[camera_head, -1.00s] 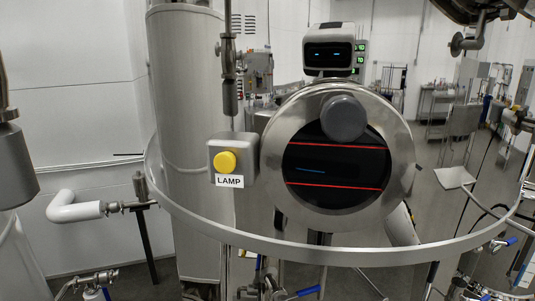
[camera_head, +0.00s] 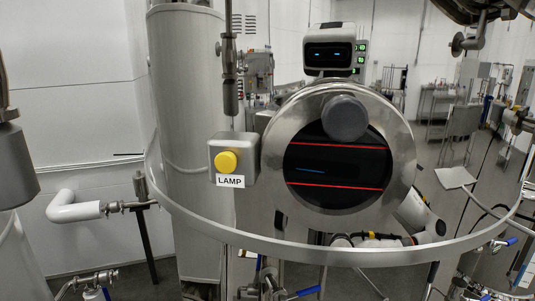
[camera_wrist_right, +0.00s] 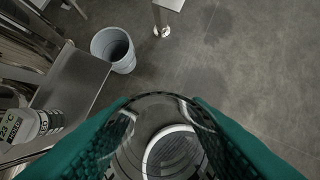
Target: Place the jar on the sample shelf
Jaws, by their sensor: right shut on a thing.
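In the right wrist view, my right gripper (camera_wrist_right: 160,112) has its teal fingers shut on a clear glass jar (camera_wrist_right: 165,145). The jar's round rim faces away from the camera, and a pale ring shows through the glass. The jar is held above the floor. My left gripper is in neither view. The sample shelf cannot be told for certain. A flat metal surface (camera_wrist_right: 72,85) lies left of the jar in the wrist view, apart from it.
A pale bin (camera_wrist_right: 113,50) stands on the floor beyond the jar. In the head view, a round window (camera_head: 338,170), a lamp box (camera_head: 233,160) and a curved metal rail (camera_head: 330,254) fill the middle.

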